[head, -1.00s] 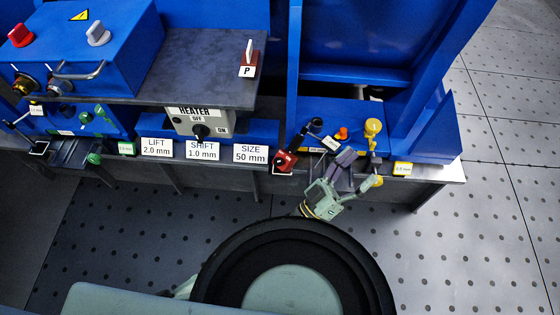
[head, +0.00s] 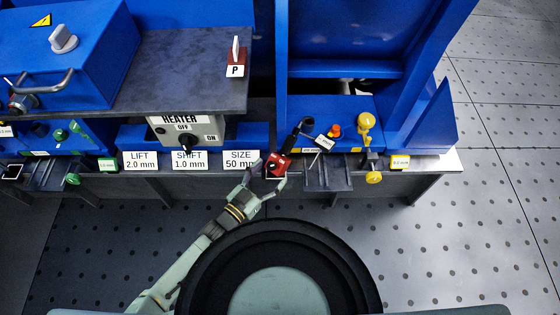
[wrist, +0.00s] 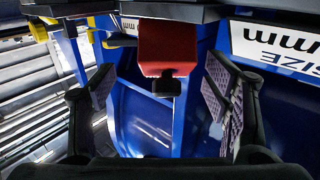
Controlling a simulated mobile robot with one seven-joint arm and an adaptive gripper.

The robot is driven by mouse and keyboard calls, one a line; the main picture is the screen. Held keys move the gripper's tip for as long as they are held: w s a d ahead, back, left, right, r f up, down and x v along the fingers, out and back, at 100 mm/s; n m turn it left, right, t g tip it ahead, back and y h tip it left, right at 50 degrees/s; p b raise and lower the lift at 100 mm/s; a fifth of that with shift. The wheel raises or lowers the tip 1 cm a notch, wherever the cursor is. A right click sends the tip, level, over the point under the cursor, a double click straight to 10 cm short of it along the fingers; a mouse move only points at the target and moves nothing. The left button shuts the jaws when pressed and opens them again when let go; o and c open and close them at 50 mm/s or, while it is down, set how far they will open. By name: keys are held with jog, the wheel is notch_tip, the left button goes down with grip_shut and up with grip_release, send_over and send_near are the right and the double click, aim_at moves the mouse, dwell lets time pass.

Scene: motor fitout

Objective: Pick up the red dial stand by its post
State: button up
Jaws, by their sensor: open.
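The red dial stand (head: 278,165) sits at the front edge of the bench in the head view, right of the SIZE 50 mm label. A dark rod with a black end leans up and right from it. In the wrist view its red block (wrist: 168,48) is near the top centre, with a black knob below it. My gripper (head: 267,184) is open just in front of the stand. In the wrist view the pads of my gripper (wrist: 159,82) stand to the left and right of the block and knob, with gaps on both sides. I cannot tell which part is the post.
White label plates (head: 190,160) line the bench edge to the left. A dark tray (head: 328,172) and a yellow-knobbed fixture (head: 367,122) stand to the right. A red piece marked P (head: 236,60) is on the grey shelf. The floor in front is clear.

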aim_at(279, 160)
jog(key=shift+w+a+p+x, duration=0.1)
jog(key=shift+a+p+x, duration=0.05)
jog(key=shift+x, duration=1.35)
jog(key=shift+w+a+p+x, duration=0.15)
jog(key=shift+x, duration=1.35)
jog(key=shift+c, duration=0.5)
jog(key=shift+s, duration=0.1)
grip_shut()
jog(key=shift+r, duration=0.2)
